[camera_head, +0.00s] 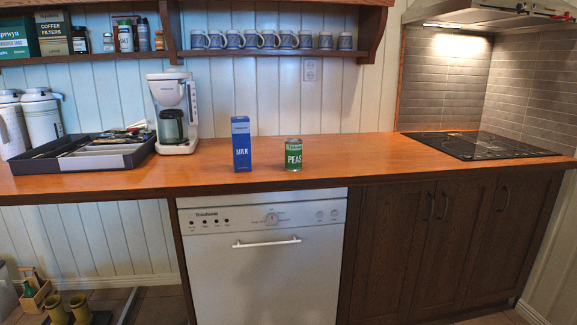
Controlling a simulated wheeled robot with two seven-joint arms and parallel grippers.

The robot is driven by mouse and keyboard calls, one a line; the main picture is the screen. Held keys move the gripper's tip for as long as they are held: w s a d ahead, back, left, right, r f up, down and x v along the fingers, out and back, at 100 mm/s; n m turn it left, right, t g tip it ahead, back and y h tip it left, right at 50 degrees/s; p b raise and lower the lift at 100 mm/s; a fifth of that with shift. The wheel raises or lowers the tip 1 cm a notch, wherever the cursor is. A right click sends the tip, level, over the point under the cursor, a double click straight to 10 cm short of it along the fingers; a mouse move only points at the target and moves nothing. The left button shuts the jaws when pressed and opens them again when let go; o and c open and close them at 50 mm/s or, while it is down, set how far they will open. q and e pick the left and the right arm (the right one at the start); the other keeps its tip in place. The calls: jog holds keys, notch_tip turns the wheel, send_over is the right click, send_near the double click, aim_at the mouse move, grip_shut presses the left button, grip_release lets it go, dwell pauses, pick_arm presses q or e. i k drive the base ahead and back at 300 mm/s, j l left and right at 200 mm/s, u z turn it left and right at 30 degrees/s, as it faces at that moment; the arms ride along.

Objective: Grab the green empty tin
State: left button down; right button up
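A green tin (293,155) with a white label reading "PEAS" stands upright on the wooden counter (350,150), near its front edge. Its top looks silvery, but I cannot tell whether it is empty. Neither of my grippers shows in the head view.
A blue milk carton (241,145) stands just left of the tin, with a small gap. Further left are a white coffee maker (175,112) and a dark utensil tray (82,155). A black cooktop (478,145) lies at the right. The counter between tin and cooktop is clear.

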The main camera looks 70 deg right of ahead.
aim_at(293, 153)
jog(key=z, duration=2.15)
